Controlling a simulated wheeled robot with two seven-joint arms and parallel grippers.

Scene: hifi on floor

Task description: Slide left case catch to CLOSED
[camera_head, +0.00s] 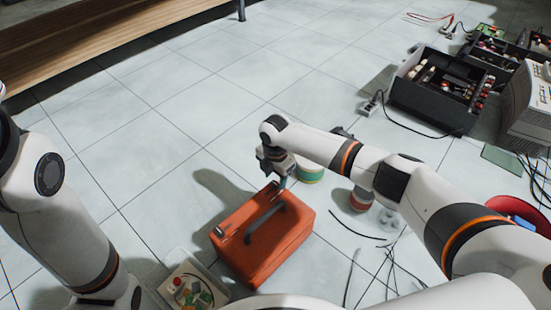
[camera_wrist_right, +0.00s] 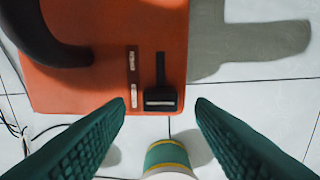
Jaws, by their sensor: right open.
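An orange case (camera_head: 290,243) with a dark handle (camera_head: 265,222) lies on the tiled floor. In the right wrist view the case (camera_wrist_right: 90,92) fills the upper left, and a black sliding catch (camera_wrist_right: 160,97) sits near its edge, beside two pale marks. Another catch (camera_head: 219,232) shows at the case's left end in the head view. My right gripper (camera_head: 279,182) is over the case's upper right end. Its green fingers (camera_wrist_right: 160,110) are open, apart on either side of the catch's line, with nothing between them. Only my left arm shows, not its gripper.
A green-and-white round container (camera_head: 309,172) stands just beyond the right gripper, and a red-topped one (camera_head: 360,199) further right. A clear tray of small parts (camera_head: 193,287) touches or nearly touches the case's lower left. Cables (camera_head: 355,232) lie right.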

